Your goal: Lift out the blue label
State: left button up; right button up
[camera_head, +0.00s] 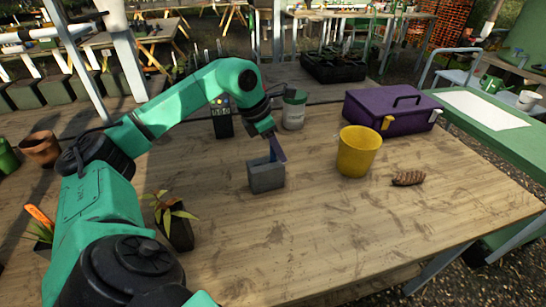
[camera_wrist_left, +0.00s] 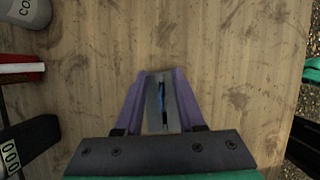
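A thin blue label (camera_head: 272,154) stands in a small open grey box (camera_head: 266,178) on the wooden table in the head view. In the left wrist view the label (camera_wrist_left: 162,96) shows as a narrow blue strip inside the grey box (camera_wrist_left: 153,108). My left gripper (camera_head: 279,150), with purple fingers, is above the box and points down. In the wrist view its fingers (camera_wrist_left: 160,88) are apart, one on each side of the label, with a gap to it. How deep the fingertips reach is hard to tell. My right gripper is not in view.
A yellow pot (camera_head: 358,152), a brown cone-like object (camera_head: 408,178) and a purple toolbox (camera_head: 393,110) are to the right. A white-and-green container (camera_head: 294,110) and a black device (camera_head: 222,122) stand behind. A potted plant (camera_head: 178,230) is at the left. The table's front is clear.

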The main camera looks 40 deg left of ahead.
pick_arm(q)
jog(key=c, duration=0.5)
grip_shut()
jog(key=shift+r, duration=0.15)
